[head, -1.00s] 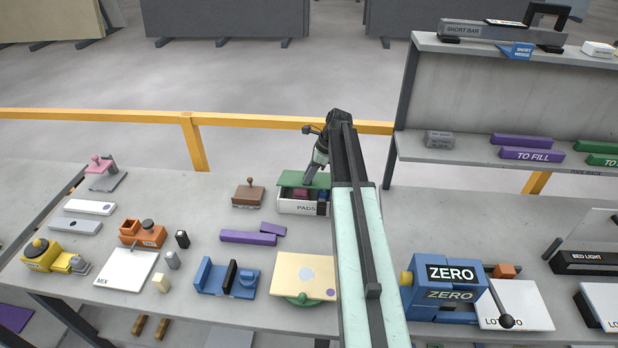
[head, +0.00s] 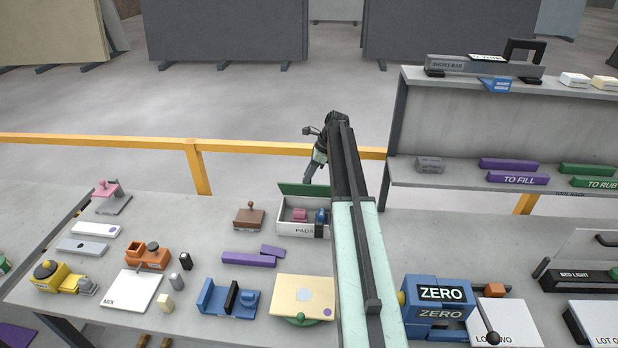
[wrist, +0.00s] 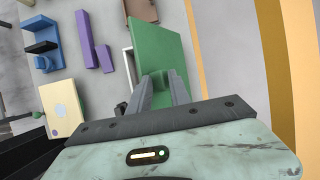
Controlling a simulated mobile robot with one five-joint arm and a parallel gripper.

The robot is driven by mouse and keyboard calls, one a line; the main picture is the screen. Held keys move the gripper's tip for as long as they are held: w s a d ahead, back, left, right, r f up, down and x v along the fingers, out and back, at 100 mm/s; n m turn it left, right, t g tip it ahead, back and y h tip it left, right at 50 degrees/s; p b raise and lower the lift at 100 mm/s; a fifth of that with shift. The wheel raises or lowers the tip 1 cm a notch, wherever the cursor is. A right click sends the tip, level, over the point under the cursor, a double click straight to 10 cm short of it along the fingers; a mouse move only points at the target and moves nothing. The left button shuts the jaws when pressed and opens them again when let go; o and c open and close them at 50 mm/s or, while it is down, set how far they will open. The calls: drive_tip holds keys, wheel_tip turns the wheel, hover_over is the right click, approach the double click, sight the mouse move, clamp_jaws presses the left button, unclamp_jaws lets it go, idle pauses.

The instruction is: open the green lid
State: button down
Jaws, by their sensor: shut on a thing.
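The green lid (head: 297,189) stands tilted up at the back of a white box marked PADS (head: 296,230). The box is open at the front, and a pink pad (head: 299,215) and a blue one (head: 321,216) show inside. My gripper (head: 308,180) is at the lid's upper edge. In the wrist view the lid (wrist: 155,45) is a large green panel, and my gripper (wrist: 164,76) is shut on its near part between the two fingers. The wrist view hides most of the box behind the lid.
A yellow rail (head: 240,147) runs behind the bench. A brown stamp (head: 249,215) stands left of the box and purple bars (head: 249,259) lie in front. A cream board (head: 303,290) is nearer. A shelf rack (head: 500,125) rises to the right.

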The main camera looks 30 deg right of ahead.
drive_tip(key=shift+w+d, duration=0.65)
drive_tip(key=shift+d, duration=0.25)
drive_tip(key=c, duration=1.4)
unclamp_jaws()
drive_tip(key=shift+w, duration=0.2)
drive_tip(key=o, duration=0.7)
drive_tip(key=shift+w+f, duration=0.25)
drive_tip(key=shift+f, duration=0.55)
drive_tip(key=p+v, duration=0.2)
drive_tip(key=p, duration=0.1)
drive_tip(key=p+v, duration=0.2)
drive_tip(key=v, duration=0.1)
drive_tip(key=p+v, duration=0.3)
drive_tip(key=shift+s+a+r+p, duration=0.1)
drive_tip(key=shift+a+r+p, duration=0.15)
drive_tip(key=shift+a+p, duration=0.1)
drive_tip(key=c, duration=0.5)
drive_tip(key=shift+f, duration=0.2)
drive_tip(key=shift+c, duration=0.2)
